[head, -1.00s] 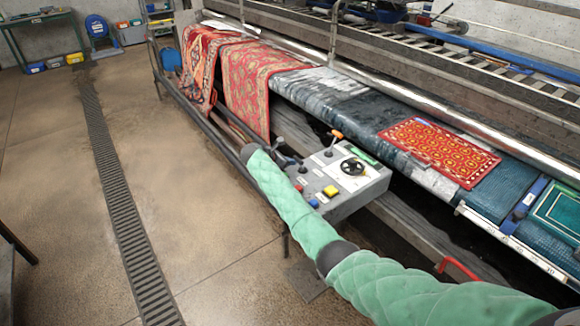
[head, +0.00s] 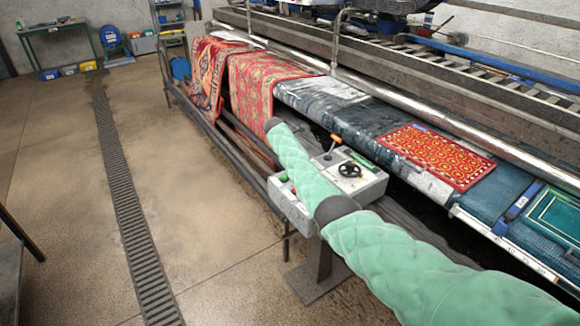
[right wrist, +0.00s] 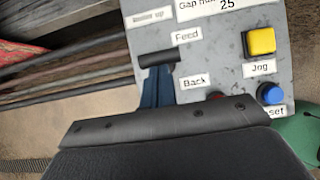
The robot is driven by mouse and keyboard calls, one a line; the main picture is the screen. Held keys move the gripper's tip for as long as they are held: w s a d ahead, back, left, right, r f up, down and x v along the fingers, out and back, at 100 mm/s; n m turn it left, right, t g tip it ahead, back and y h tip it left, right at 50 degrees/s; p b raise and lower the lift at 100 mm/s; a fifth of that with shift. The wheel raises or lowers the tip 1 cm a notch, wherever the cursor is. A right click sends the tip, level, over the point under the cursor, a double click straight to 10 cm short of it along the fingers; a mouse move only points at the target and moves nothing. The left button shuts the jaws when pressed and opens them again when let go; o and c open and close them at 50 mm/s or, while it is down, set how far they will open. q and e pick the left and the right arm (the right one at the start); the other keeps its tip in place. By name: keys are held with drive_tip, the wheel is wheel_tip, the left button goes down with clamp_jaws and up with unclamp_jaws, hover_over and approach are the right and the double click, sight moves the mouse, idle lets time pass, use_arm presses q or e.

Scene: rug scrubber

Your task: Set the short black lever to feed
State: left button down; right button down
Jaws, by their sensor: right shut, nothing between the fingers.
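The control box (head: 300,205) stands at the front of the machine, partly hidden behind my right arm. In the right wrist view its grey panel (right wrist: 215,75) carries "Feed" and, below it, "Back". A short black bar, which looks like the short black lever (right wrist: 158,58), lies just left of these labels, nearer to "Feed". My right gripper (right wrist: 158,85), with blue fingers, is shut and empty with its tips right at this bar. Whether they touch cannot be told. In the head view my arm hides the gripper. My left gripper is not in view.
The panel also has a yellow button (right wrist: 261,41), a blue button (right wrist: 270,93), a red button mostly hidden by my gripper, a black handwheel (head: 349,170) and an orange-tipped lever (head: 336,139). Rugs (head: 262,85) hang beyond the box. The floor (head: 215,210) to the left is clear.

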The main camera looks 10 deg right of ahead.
drive_tip(key=shift+w+d+r+g+y, duration=0.1)
drive_tip(key=shift+w+d+g+y, duration=0.1)
drive_tip(key=shift+d+y, duration=0.35)
drive_tip(key=shift+w+d+g+y, duration=0.2)
drive_tip(key=shift+d+y, duration=0.3)
drive_tip(key=shift+y, duration=0.05)
drive_tip(key=shift+w+d+y+b, duration=0.1)
drive_tip(key=shift+d+y+b, duration=0.25)
drive_tip(key=shift+y+b, duration=0.1)
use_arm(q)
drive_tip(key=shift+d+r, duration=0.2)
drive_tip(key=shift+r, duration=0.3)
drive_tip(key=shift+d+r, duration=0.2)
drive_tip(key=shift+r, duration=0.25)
use_arm(e)
drive_tip(key=shift+w+d, duration=0.2)
drive_tip(key=shift+d, duration=0.25)
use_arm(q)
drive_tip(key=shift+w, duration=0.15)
use_arm(e)
drive_tip(key=shift+a+r, duration=0.1)
